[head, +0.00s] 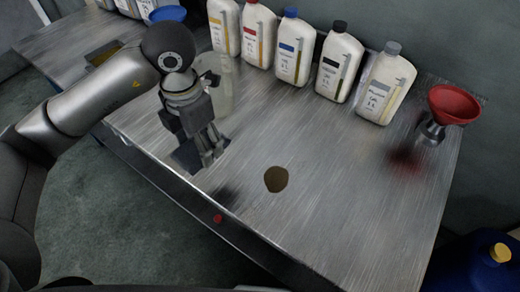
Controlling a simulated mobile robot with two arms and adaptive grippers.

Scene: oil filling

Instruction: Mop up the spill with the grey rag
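The spill is a small dark brown patch (276,179) on the metal tabletop, near the front edge. My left gripper (208,158) points down above the table, to the left of the spill and apart from it. Dark flat shapes show at and beside its fingers; I cannot tell whether they are finger parts or cloth, nor whether the fingers are open or shut. I cannot make out the grey rag for certain. My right gripper is not in view.
Several white bottles with coloured caps, including a grey-capped one (387,84), stand along the table's back. A red funnel (454,104) sits at the right end. A blue container with a yellow cap (500,253) is at lower right. The metal tabletop (340,190) around the spill is clear.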

